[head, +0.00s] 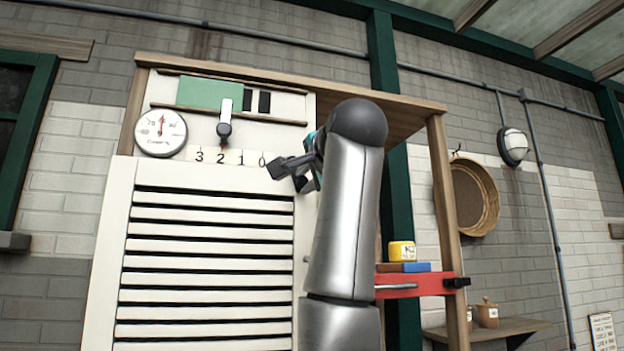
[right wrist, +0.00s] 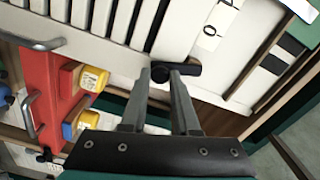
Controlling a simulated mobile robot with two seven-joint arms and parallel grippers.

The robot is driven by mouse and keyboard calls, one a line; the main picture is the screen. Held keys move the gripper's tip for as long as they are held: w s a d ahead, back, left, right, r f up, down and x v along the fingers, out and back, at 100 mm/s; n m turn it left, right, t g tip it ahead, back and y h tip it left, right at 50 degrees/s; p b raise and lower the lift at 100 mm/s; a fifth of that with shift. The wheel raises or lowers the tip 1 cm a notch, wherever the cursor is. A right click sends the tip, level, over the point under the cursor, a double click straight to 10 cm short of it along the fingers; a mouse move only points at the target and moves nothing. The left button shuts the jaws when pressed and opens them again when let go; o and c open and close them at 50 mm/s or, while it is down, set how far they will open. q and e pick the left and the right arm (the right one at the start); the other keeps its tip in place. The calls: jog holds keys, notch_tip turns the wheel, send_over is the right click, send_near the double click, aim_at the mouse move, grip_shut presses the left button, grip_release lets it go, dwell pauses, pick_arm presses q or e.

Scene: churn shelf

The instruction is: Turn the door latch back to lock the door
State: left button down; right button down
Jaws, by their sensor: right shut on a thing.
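The white louvred door (head: 208,191) fills the left middle of the head view and also shows in the right wrist view (right wrist: 125,66). The door latch, a short dark bar (right wrist: 190,69), sits at the door's upper edge by the number strip in the right wrist view. My right gripper (right wrist: 174,75) is shut on the latch, with its two fingertips at the bar. In the head view my right gripper (head: 287,168) is at the door's top right corner, partly hidden by my arm; the latch cannot be told apart from the fingers there. My left gripper is not in view.
Above the door are a round dial (head: 160,132), a number strip (head: 228,157) and a white-handled lever (head: 224,122). Right of my arm, a red drawer front (head: 420,285) juts out below a yellow tin (head: 402,250). A wooden post (head: 447,220) stands further right.

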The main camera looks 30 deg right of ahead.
jog(key=shift+w+a+f+m, duration=0.1)
jog(key=shift+a+m, duration=0.25)
jog(key=shift+m, duration=0.5)
jog(key=shift+w+a+f+m, duration=0.1)
jog(key=shift+a+m, duration=0.25)
jog(key=shift+m, duration=0.5)
jog(key=c, duration=0.7)
grip_release()
jog(key=shift+o, duration=0.2)
jog(key=shift+s, duration=0.15)
jog(key=b+v, duration=0.5)
jog(key=v, duration=1)
jog(key=shift+s, duration=0.1)
